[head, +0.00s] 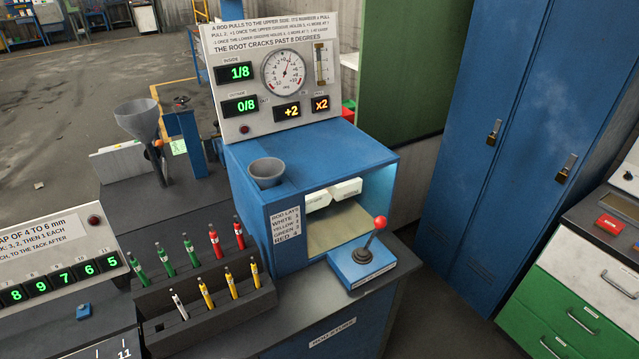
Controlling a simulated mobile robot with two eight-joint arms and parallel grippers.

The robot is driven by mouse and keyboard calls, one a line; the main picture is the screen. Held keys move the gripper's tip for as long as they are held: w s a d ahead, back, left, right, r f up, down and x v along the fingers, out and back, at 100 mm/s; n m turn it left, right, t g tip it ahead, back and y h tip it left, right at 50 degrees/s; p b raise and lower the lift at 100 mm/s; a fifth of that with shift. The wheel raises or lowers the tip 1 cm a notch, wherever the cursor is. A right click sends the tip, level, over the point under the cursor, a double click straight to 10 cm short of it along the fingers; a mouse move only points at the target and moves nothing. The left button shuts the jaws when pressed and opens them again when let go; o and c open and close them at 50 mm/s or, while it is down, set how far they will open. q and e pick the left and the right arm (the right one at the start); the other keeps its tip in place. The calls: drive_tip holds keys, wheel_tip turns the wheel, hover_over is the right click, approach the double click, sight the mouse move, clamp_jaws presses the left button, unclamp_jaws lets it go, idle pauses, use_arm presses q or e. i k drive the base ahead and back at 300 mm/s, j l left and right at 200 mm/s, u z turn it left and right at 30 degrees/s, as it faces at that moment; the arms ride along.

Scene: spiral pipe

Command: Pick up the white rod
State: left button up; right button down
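The white rod (179,304) stands tilted in the front row of a dark stepped rack (215,312), at the left end. Several yellow rods (206,293) stand to its right in the same row. Green rods (164,261) and red rods (214,241) stand in the back row. Neither of my grippers is in view. The rack sits on a dark bench, left of a blue cabinet.
The blue cabinet (317,150) carries a sign panel with a gauge (284,72) and a grey cup (266,172). A joystick box (361,264) with a red knob stands at the bench's right front. A grey funnel (139,119) is behind the rack. Blue lockers (512,130) stand right.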

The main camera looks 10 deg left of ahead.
sight(177, 302)
drive_tip(key=j+u, duration=0.2)
drive_tip(key=u, duration=0.2)
drive_tip(key=i+j+u, duration=0.1)
drive_tip(key=u, duration=0.3)
drive_tip(key=j+u, duration=0.2)
drive_tip(key=u, duration=0.2)
drive_tip(key=i+l, duration=0.05)
